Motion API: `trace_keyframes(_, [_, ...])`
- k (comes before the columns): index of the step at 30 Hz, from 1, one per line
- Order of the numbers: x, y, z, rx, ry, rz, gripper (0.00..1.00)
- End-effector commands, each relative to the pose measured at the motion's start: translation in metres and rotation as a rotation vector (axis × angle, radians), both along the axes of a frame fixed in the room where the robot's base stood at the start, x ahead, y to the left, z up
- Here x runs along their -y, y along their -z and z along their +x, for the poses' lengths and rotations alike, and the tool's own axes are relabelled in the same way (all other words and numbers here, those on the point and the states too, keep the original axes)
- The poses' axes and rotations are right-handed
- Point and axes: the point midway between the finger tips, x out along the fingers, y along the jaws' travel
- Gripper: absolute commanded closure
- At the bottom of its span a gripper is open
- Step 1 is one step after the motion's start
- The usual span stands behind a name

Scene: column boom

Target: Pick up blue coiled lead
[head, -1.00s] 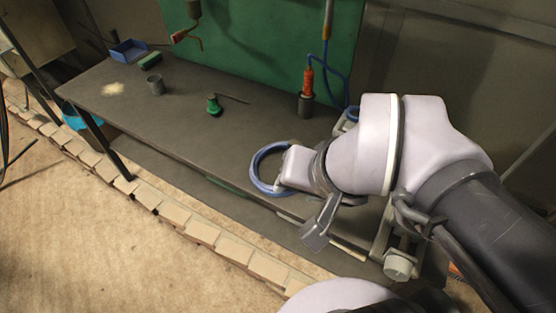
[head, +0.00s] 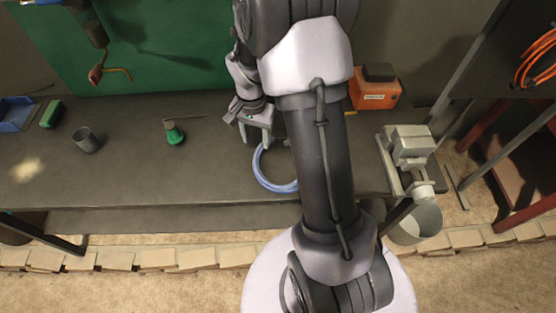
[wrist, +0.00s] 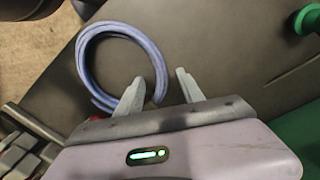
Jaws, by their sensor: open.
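The blue coiled lead (head: 262,172) lies as a ring on the dark workbench (head: 225,170), partly hidden by my arm in the head view. My gripper (head: 256,137) is at the far side of the coil, its fingers pointing down. In the wrist view, the lead (wrist: 84,58) lies flat as several stacked loops. My gripper (wrist: 160,78) is open there, and the right side of the ring shows between the two fingers. I cannot tell how far above the bench the fingertips are.
A green-based tool (head: 174,134), a grey cup (head: 86,140), a green block (head: 51,114) and a blue tray (head: 16,114) stand left. An orange box (head: 374,90) and a grey vise (head: 408,148) are right. A green panel (head: 160,40) stands behind.

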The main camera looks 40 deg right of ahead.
Motion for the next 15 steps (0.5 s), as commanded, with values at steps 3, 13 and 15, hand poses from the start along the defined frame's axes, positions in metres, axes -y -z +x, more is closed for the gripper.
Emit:
trace_keyframes(3, [0.0,0.016,0.0,0.0,0.001,0.0,0.55])
trace_keyframes(13, [-0.001,0.067,-0.003,-0.001,-0.001,0.0,0.55])
trace_keyframes(15, [-0.001,0.071,-0.003,-0.001,0.0,0.001,0.55])
